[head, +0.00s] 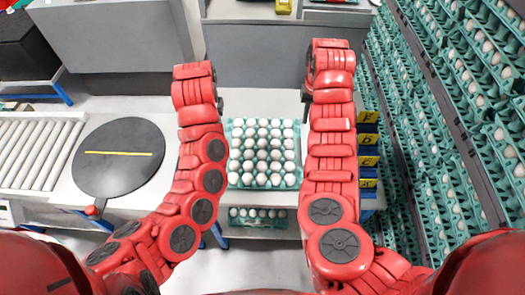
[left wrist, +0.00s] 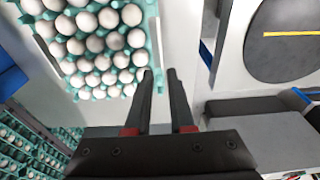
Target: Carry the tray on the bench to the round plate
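The teal tray (head: 265,187) full of white eggs lies on the bench between my two arms. Its corner and edge also show in the left wrist view (left wrist: 154,45). The round plate (head: 110,181) is a flat dark disc with a yellow stripe, left of my left arm; part of it shows in the left wrist view (left wrist: 290,58). My left gripper (left wrist: 159,73) has its fingers apart with nothing seen between them, one fingertip at or over the tray's edge; contact is unclear. My right gripper (head: 306,96) is near the tray's far right side, mostly hidden by its arm.
A roller conveyor (head: 30,150) lies left of the plate. Racks of egg trays (head: 440,130) line the right side. Blue bins with yellow labels (head: 368,150) stand right of my right arm. Another egg tray (head: 258,222) sits below the bench top. Grey cabinets stand behind.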

